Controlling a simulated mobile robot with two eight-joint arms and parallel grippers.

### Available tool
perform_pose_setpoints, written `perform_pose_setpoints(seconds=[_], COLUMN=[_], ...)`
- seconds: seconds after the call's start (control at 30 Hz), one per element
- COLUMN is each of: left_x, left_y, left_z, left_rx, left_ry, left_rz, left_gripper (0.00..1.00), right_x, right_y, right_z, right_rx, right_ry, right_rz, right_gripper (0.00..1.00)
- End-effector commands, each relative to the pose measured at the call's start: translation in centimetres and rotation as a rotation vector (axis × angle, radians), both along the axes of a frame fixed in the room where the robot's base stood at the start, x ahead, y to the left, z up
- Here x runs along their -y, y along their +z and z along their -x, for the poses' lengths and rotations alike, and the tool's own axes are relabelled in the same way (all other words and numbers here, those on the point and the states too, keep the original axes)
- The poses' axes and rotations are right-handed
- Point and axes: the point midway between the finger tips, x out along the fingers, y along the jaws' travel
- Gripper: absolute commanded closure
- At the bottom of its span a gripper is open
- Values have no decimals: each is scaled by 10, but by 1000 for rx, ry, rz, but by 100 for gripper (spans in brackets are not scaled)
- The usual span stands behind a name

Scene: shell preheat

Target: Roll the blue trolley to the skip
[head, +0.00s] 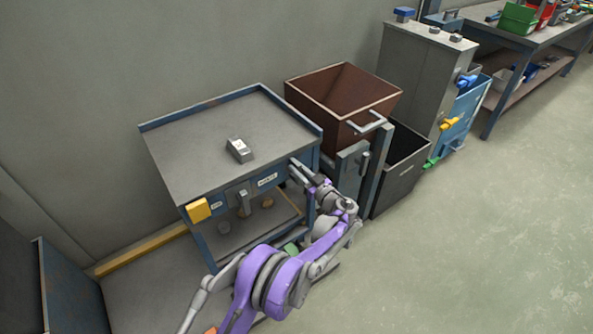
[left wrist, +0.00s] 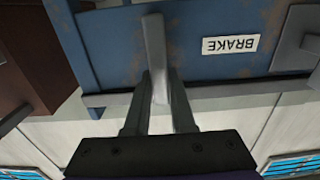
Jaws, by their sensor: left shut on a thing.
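The blue trolley (head: 225,125) has a grey top with a raised blue rim and a lower shelf, and stands against the wall. Its blue front panel fills much of the left wrist view (left wrist: 105,45), with a BRAKE label (left wrist: 231,44) upside down there. My left gripper (head: 298,168) is at the right end of this front panel. It is shut on a grey brake lever (left wrist: 154,50), which shows between its fingers in the left wrist view. An open rust-brown bin (head: 320,112), perhaps the skip, stands to the right of the trolley. My right gripper is not in view.
A small grey box (head: 239,150) lies on the trolley top. A yellow block (head: 198,210) is at its front left corner. A dark open bin (head: 398,180) and a grey cabinet (head: 415,75) stand farther right. The floor (head: 480,230) at the right is clear.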

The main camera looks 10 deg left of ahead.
Motion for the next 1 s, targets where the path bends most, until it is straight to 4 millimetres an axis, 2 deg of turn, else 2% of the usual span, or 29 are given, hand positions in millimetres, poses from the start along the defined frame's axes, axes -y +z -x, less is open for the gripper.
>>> perform_pose_setpoints(seconds=[0.23, 0.27, 0.4, 0.43, 0.77, 0.87, 1.0], left_x=[4, 4, 4, 3, 5, 13, 34], left_y=[1, 1, 1, 1, 1, 2, 3], left_z=[-3, -3, -2, -2, 0, 7, 24], left_rx=[1, 1, 1, 1, 1, 1, 2], left_ry=[-13, -13, -11, -11, -8, -9, -11], left_rz=[1, 1, 1, 1, 1, 1, 1], left_gripper=[100, 76, 50, 48, 48, 48, 48], right_x=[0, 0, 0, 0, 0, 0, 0], right_y=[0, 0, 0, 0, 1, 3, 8], right_z=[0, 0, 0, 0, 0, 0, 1], right_rx=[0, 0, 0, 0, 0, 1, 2], right_ry=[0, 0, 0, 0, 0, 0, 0], right_rz=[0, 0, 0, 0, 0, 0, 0], right_gripper=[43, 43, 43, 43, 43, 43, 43])
